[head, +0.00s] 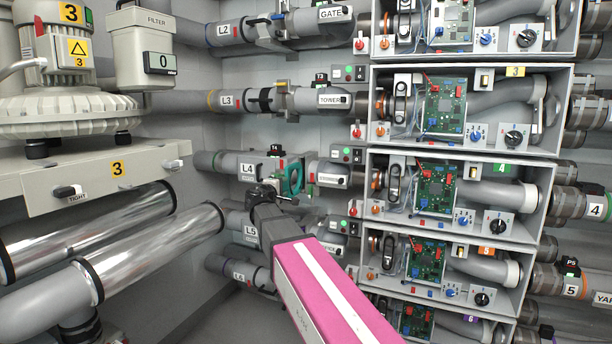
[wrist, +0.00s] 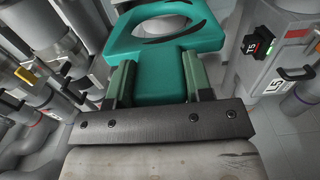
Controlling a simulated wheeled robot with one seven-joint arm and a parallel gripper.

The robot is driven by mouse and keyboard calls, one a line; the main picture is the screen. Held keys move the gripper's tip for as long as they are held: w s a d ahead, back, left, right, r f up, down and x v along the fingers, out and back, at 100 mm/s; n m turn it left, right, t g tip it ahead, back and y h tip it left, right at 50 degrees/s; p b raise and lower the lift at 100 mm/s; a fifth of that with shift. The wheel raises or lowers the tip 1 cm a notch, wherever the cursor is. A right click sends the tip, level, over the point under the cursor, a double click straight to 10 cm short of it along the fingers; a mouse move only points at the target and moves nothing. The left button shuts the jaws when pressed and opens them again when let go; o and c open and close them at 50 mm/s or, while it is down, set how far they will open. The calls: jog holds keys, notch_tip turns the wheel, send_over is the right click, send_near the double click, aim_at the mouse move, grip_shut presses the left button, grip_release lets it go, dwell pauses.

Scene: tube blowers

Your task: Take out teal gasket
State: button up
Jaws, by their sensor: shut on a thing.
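The teal gasket (head: 296,179) is a flat ring with a handle tab, at the pipe joint of line L4 in the head view. In the wrist view the gasket (wrist: 165,82) fills the top middle, its tab between the two green fingers. My gripper (wrist: 159,70) is shut on this tab. In the head view my gripper (head: 270,190) is just left of the ring, and my wrist and pink arm hide part of the area below. The L4 pipe (head: 232,165) lies behind. I cannot tell whether the ring touches the pipe ends.
The L5 pipe (head: 236,228) runs close below, with its T5 tag (wrist: 251,46) at right in the wrist view. The L3 pipe (head: 240,100) runs above. Open boxes with circuit boards (head: 434,187) stand to the right. Shiny pipes (head: 150,250) fill the lower left.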

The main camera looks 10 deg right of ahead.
jog(key=shift+v, duration=2.6)
